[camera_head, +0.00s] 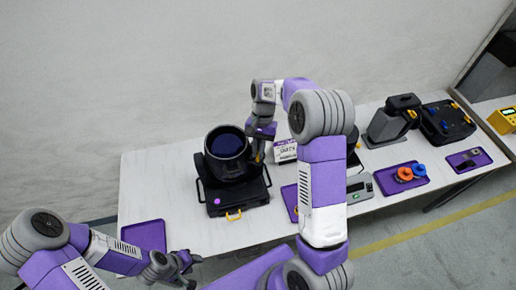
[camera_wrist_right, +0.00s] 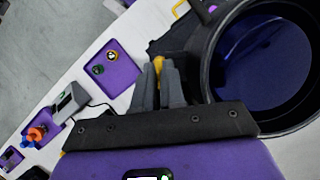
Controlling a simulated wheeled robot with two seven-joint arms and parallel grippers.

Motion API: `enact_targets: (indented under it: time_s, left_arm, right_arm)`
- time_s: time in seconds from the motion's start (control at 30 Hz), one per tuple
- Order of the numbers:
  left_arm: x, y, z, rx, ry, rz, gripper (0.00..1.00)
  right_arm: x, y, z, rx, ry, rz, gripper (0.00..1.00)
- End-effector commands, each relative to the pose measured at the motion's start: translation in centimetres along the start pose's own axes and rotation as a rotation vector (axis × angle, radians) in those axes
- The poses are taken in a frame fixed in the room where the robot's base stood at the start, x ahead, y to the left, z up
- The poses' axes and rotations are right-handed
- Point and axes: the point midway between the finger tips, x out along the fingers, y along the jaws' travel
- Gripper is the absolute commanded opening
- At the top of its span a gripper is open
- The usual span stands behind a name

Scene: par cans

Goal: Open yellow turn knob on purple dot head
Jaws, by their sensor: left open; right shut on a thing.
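The purple dot head is a black par can (camera_head: 229,168) with a dark blue lens, standing on the white table. A purple dot (camera_head: 217,201) shows on its black base. My right gripper (camera_head: 258,156) is at the right side of the can. In the right wrist view the lens (camera_wrist_right: 262,55) fills the upper right. There my right gripper (camera_wrist_right: 160,68) is shut on the yellow turn knob (camera_wrist_right: 158,62), which is mostly hidden between the grey fingers. How far the knob is turned cannot be told. My left gripper (camera_head: 190,268) is open and empty, low in front of the table.
A purple tray (camera_head: 145,235) lies left of the can. A white label card (camera_head: 285,151) and another dark can behind my right arm stand to the right. Further right are a purple tray with orange and blue knobs (camera_head: 404,175) and a black case (camera_head: 445,122).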

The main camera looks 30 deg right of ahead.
Motion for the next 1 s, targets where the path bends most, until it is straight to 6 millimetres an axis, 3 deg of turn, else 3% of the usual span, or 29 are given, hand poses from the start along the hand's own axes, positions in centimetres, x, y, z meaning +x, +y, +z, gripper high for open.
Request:
enact_targets:
  time_s: [0.33,0.83,0.87,1.0]
  left_arm:
    - [-0.18,0.07,0.01,0.000,0.000,0.000,0.43]
    - [-0.19,0.07,0.01,0.000,0.000,0.000,0.43]
    - [-0.19,0.07,0.01,0.000,0.000,0.000,0.43]
    - [-0.19,0.07,0.01,0.000,0.000,0.000,0.43]
  right_arm:
    - [-0.11,0.12,-0.08,0.107,0.004,-0.047,0.00]
    - [-0.11,0.13,-0.11,0.122,0.005,-0.053,0.00]
    - [-0.11,0.13,-0.11,0.122,0.005,-0.053,0.14]
    - [-0.08,0.14,-0.08,0.121,0.004,-0.052,0.35]
